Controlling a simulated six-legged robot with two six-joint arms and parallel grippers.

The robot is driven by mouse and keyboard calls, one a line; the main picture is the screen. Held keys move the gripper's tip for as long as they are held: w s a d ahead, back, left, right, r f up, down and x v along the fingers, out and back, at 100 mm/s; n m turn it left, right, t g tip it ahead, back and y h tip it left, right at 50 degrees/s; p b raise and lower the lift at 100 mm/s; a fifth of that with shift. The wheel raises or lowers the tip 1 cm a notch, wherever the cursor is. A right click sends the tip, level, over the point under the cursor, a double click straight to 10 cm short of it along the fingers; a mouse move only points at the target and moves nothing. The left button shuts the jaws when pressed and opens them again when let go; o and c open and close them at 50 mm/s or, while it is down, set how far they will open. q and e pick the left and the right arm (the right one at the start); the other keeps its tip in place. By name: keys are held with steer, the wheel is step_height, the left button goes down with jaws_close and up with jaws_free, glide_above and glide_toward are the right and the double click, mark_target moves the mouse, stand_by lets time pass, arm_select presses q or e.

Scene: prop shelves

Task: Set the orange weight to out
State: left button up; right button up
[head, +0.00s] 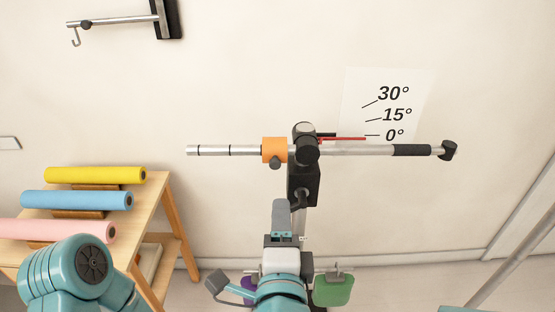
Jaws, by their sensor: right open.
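The orange weight (274,150) is a block around the silver bar (345,150), just left of the black pivot (306,150), with a dark knob below it. The bar lies about level, and its left part has dark ring marks (230,151) at and beyond the weight's left. The red pointer (345,139) lies near the 0° line of the scale card (388,110). My right gripper (281,208) is open below the pivot and the weight, apart from the weight. Only a rounded teal link of my left arm shows at the lower left; its gripper is out of view.
A wooden rack (165,215) at the left holds yellow (90,175), blue (75,200) and pink (55,231) rolls. A black post (303,185) carries the bar. A green weight-like item (333,290) hangs low. A hook arm (115,20) is on the wall.

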mark_target(275, 166)
steer(key=w+p, duration=0.1)
steer(key=w, duration=0.4)
steer(key=w+p, duration=0.2)
steer(key=w, duration=0.3)
steer(key=w+a+p, duration=0.1)
steer(key=w+p, duration=0.1)
steer(key=w, duration=0.4)
steer(key=shift+r, duration=0.15)
